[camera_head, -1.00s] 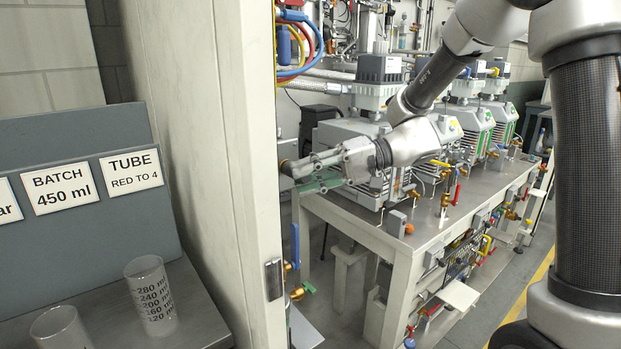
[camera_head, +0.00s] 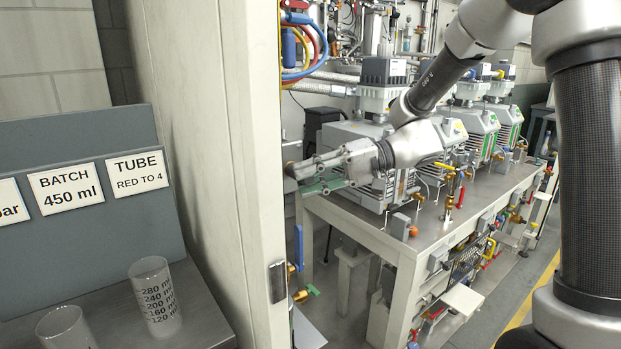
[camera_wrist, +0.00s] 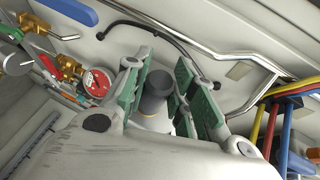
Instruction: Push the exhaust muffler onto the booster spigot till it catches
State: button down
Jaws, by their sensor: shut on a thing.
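My gripper (camera_head: 303,178) is at the end of the arm, beside the tall pale post, and points left. Its green-padded fingers also show in the wrist view (camera_wrist: 160,92), shut on a short round part, which I take to be the exhaust muffler (camera_wrist: 154,88). This part has a dark grey cap and a paler lower section with a thin yellowish ring. In the head view its dark end (camera_head: 289,169) juts just past the fingertips, near the post's edge. I cannot pick out the booster spigot in either view.
The pale post (camera_head: 205,150) stands close left of the gripper. A steel-topped bench (camera_head: 450,225) with several pumps (camera_head: 350,150) lies behind and right. Coloured hoses (camera_head: 303,45) hang above. Two beakers (camera_head: 155,298) stand on the left shelf. A clear aisle runs at right.

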jog(key=c, duration=1.1)
grip_release()
jog(key=v, duration=1.2)
jog(key=shift+f, duration=0.1)
